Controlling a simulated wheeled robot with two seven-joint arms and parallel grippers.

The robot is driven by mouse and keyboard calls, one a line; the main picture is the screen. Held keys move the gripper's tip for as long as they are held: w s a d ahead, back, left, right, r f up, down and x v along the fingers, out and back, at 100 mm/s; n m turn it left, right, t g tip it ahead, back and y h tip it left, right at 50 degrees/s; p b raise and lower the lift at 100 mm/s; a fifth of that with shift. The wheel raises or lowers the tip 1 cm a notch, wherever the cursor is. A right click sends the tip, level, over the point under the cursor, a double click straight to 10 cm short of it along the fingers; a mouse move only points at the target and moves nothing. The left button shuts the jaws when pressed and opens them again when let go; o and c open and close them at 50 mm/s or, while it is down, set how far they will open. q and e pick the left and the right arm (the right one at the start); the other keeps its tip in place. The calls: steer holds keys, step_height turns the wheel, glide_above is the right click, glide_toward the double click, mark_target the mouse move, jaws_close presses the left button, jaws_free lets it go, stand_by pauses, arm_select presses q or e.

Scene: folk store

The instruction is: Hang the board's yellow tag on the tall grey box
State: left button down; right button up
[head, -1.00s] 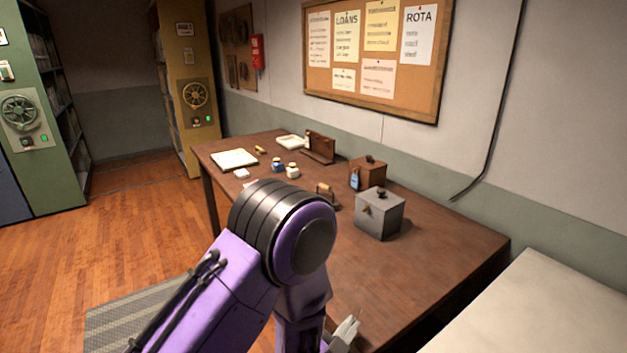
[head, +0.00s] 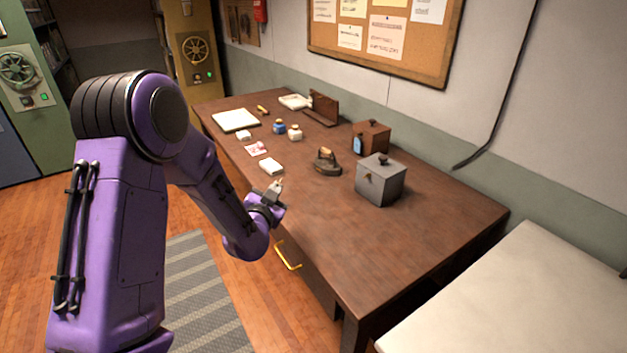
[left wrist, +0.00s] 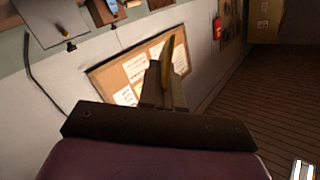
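The grey box (head: 381,181) stands on the right part of the brown table, with a dark knob on top and a small brass-coloured peg on its front. It also shows, upside down, at the top left of the left wrist view (left wrist: 55,18). My left gripper (head: 278,187) is over the table's front edge, left of the grey box and apart from it. In the left wrist view its fingers (left wrist: 165,85) are close together, with a tan strip between or along them; I cannot tell whether this is a tag or a finger. I cannot make out a yellow tag elsewhere. My right gripper is out of view.
A brown box (head: 371,137) with a blue tag (head: 358,145) stands behind the grey box. A dark iron (head: 327,162), small jars (head: 279,127) and a white block (head: 271,166) are on the table (head: 345,255). A cork board (head: 430,50) hangs above. The table's right front is clear.

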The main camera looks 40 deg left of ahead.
arm_select(q)
steer(key=w+d+f+p, duration=0.1)
steer(key=d+f, duration=0.1)
steer(key=d, duration=0.2)
steer(key=w+d+f+p, duration=0.1)
steer(key=w+d+f, duration=0.1)
steer(key=d+f, duration=0.1)
steer(key=w+d+f+p, duration=0.1)
steer(key=w+d+f, duration=0.1)
steer(key=d+f, duration=0.1)
steer(key=shift+w+d+f, duration=0.1)
steer(key=shift+d+f, duration=0.15)
steer(key=shift+d, duration=0.6)
steer(key=shift+d+f, duration=0.2)
steer(key=shift+f, duration=0.1)
steer(key=f, duration=0.3)
steer(key=shift+w+d+f+p, duration=0.2)
steer(key=shift+d+f+p, duration=0.1)
steer(key=shift+f, duration=0.25)
steer(key=c, duration=1.3)
jaws_free()
steer(key=shift+c, duration=0.2)
steer(key=shift+r, duration=0.1)
